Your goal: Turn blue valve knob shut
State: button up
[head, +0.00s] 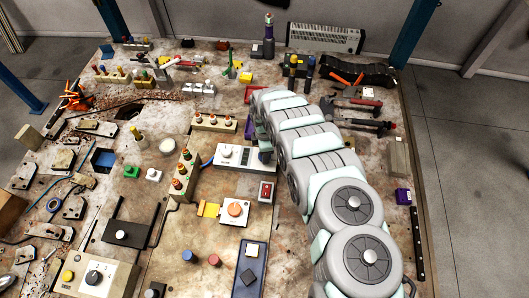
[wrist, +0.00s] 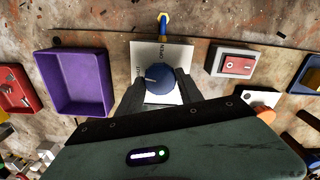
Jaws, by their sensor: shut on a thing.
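The blue valve knob (wrist: 160,77) is round and sits on a white plate (wrist: 146,52) in the wrist view. The word OPEN is printed on the plate above the knob; small lettering at the left is too partial to read surely. A short pale mark on the knob points toward the left. My gripper (wrist: 158,93) has one dark finger on each side of the knob and is shut on it. In the head view, my arm comes down from the right and its end (head: 264,152) largely hides the knob.
A purple tray (wrist: 77,82) stands left of the knob in the wrist view. A red rocker switch (wrist: 234,66) in a grey housing is close on the right. A blue pipe with a yellow end (wrist: 163,19) lies above.

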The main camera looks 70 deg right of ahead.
jog(key=shift+n, duration=0.9)
jog(key=o, duration=1.4)
jog(key=shift+r+b, duration=0.75)
jog(key=shift+r, duration=4.65)
